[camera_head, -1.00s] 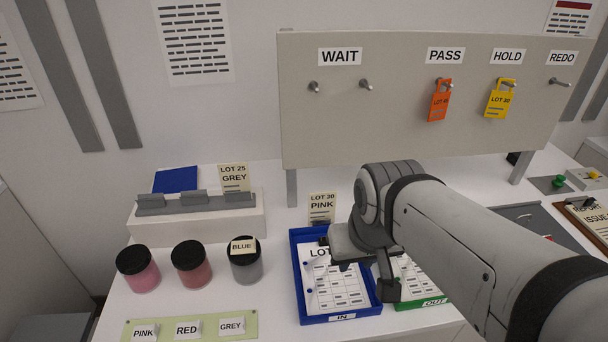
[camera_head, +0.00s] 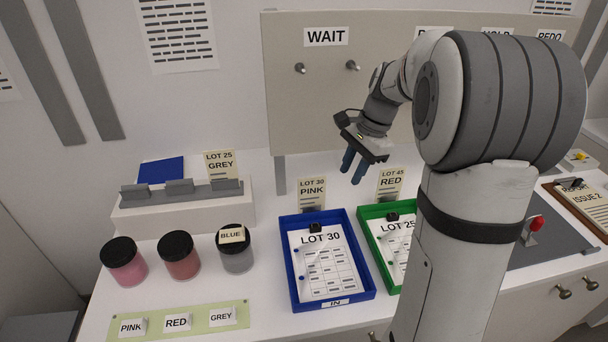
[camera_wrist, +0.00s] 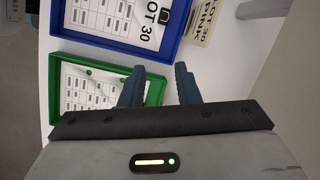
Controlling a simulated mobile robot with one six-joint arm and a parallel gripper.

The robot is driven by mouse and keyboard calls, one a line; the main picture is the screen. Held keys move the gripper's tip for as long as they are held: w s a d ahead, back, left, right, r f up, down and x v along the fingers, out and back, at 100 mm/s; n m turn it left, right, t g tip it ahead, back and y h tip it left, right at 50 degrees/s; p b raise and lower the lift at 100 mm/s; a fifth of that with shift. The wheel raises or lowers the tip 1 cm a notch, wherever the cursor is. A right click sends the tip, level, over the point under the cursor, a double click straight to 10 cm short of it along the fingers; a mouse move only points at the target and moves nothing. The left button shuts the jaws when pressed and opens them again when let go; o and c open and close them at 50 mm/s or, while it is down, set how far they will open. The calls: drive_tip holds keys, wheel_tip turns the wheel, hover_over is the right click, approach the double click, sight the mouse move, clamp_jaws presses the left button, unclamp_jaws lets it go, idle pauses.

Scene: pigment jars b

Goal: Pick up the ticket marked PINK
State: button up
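A cream ticket reading LOT 30 PINK (camera_head: 312,194) stands upright behind the blue IN tray (camera_head: 371,291). It also shows at the top of the wrist view (camera_wrist: 204,24), beside the tray. A small white PINK label (camera_head: 132,327) lies on the green strip at the front left. My gripper (camera_head: 353,172) is open and empty, pointing down above and to the right of the LOT 30 PINK ticket. In the wrist view its two fingers (camera_wrist: 158,84) are apart with nothing between them, and the ticket lies beyond their tips.
A LOT 45 RED ticket (camera_head: 390,184) stands behind the green tray (camera_head: 370,235). A LOT 25 GREY ticket (camera_head: 220,164) stands on a holder at left. Jars (camera_head: 180,256) with black lids are in front of it. A pegboard (camera_head: 300,110) rises behind my gripper.

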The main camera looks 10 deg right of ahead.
drive_tip(key=w+d+f+m+y, duration=0.1)
drive_tip(key=w+d+f+m, duration=0.3)
drive_tip(key=w+d+f, duration=0.15)
drive_tip(key=p, duration=0.1)
approach(309, 187)
drive_tip(key=shift+y, duration=0.3)
drive_tip(key=f, duration=0.4)
drive_tip(key=shift+w+a+f, duration=0.25)
drive_tip(key=shift+a+f, duration=0.1)
drive_tip(key=shift+f, duration=0.05)
drive_tip(key=x, duration=0.5)
drive_tip(key=shift+a+f+p, duration=0.1)
drive_tip(key=shift+a+p, duration=0.25)
drive_tip(key=shift+p, duration=0.05)
drive_tip(key=shift+c, duration=0.2)
clamp_jaws()
